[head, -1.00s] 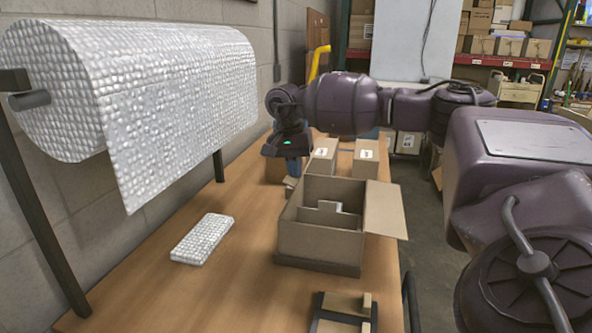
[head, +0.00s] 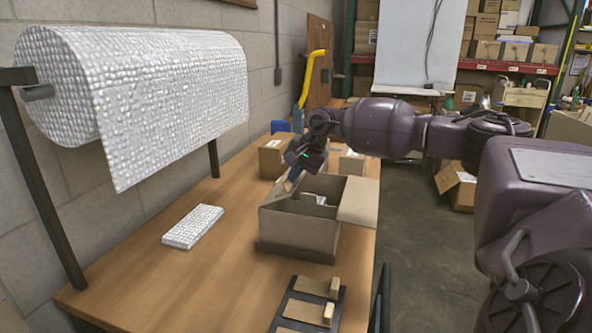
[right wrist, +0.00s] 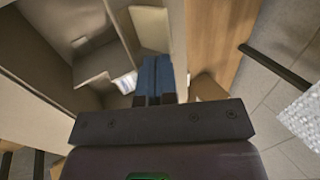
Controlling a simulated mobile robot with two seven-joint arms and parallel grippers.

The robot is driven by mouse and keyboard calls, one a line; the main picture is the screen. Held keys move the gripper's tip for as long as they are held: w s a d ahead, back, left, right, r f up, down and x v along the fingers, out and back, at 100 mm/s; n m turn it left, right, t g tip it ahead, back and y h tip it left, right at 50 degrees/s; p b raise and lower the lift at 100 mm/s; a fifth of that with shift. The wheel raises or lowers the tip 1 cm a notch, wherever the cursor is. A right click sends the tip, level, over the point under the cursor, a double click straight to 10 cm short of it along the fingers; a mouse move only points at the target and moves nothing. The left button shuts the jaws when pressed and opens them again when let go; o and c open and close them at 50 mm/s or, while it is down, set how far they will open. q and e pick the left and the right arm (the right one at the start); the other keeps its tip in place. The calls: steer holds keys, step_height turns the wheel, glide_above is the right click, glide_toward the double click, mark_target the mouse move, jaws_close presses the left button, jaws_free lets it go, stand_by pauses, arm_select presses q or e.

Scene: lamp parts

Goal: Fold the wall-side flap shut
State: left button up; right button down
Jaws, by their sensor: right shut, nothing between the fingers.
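The open cardboard box (head: 298,232) stands on the table, with dividers and a pale item (head: 314,199) inside. The wall-side flap (head: 276,191) seems to stand up along the box's left edge; its exact angle is hard to tell. The opposite flap (head: 358,202) sticks out to the right. My right gripper (head: 293,177) is at the far left part of the box opening, close to the wall-side edge, its fingers shut and empty. In the right wrist view, its blue fingers (right wrist: 154,82) are beside a cardboard strip (right wrist: 178,45); contact is unclear. My left gripper is out of view.
A bubble-wrapped pack (head: 193,227) lies left of the box. Small closed boxes (head: 351,164) stand behind it. A dark tray with cardboard pieces (head: 305,312) is in front. A bubble-wrap roll (head: 150,95) hangs over the table's left side.

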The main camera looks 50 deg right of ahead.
steer(key=shift+s+d+f+t+y+p, duration=0.3)
steer(key=shift+s+f+t+y+p, duration=0.25)
steer(key=shift+t, duration=0.45)
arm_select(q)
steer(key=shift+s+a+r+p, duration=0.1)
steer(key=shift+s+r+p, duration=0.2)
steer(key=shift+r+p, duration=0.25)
arm_select(e)
steer(key=f+t, duration=0.1)
steer(key=s+f+t+y, duration=0.1)
steer(key=f, duration=0.1)
steer(key=shift+d, duration=0.2)
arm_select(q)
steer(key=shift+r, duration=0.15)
arm_select(e)
steer(key=shift+f, duration=0.1)
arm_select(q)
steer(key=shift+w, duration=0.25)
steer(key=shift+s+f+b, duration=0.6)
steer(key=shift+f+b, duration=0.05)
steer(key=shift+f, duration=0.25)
arm_select(e)
steer(key=shift+w+a, duration=0.35)
steer(key=shift+w, duration=0.35)
